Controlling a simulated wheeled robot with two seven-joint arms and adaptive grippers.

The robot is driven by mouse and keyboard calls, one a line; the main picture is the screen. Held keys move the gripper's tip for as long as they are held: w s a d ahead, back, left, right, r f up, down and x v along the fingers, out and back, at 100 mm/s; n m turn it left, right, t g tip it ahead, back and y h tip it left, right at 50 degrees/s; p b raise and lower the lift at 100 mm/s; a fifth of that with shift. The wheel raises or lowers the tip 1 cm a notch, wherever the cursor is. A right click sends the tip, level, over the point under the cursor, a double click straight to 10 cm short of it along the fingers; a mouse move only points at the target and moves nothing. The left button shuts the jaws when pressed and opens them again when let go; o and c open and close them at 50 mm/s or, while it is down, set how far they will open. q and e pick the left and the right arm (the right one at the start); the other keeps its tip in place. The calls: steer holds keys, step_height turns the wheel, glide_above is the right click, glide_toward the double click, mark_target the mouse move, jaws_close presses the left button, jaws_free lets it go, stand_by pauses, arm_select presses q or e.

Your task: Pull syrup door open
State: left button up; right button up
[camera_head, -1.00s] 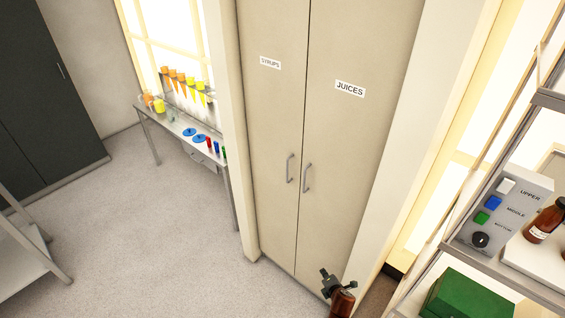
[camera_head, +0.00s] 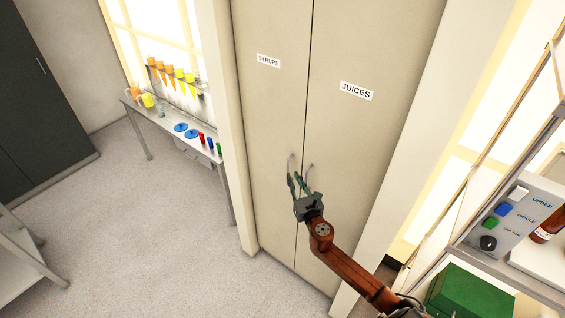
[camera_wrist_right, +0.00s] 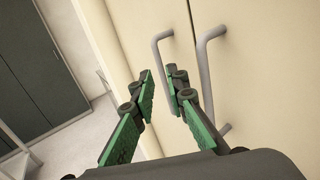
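The syrup door (camera_head: 268,120) is the left leaf of a tall beige cabinet, labelled SYRUPS, and it is shut. Its grey bar handle (camera_head: 290,160) also shows in the right wrist view (camera_wrist_right: 156,48), partly hidden behind a fingertip. My right gripper (camera_head: 299,178) is raised in front of the two handles. In the wrist view my right gripper (camera_wrist_right: 161,76) has its green-padded fingers apart, with the syrup handle just beyond the gap between the tips. I cannot tell whether they touch. My left gripper is not in view.
The JUICES door (camera_head: 355,130) is shut, and its handle (camera_wrist_right: 203,70) is close to the right finger. A rack with a button box (camera_head: 508,220) and a green box (camera_head: 468,300) stands at right. A bench (camera_head: 165,135) stands at left. The floor before the cabinet is clear.

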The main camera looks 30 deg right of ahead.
steer(key=x, duration=0.7)
steer(key=shift+w, duration=0.3)
steer(key=shift+r, duration=0.15)
jaws_close()
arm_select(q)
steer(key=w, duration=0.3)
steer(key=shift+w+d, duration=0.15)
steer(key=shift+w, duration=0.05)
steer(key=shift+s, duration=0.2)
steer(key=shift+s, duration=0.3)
arm_select(e)
steer(key=shift+a, duration=0.1)
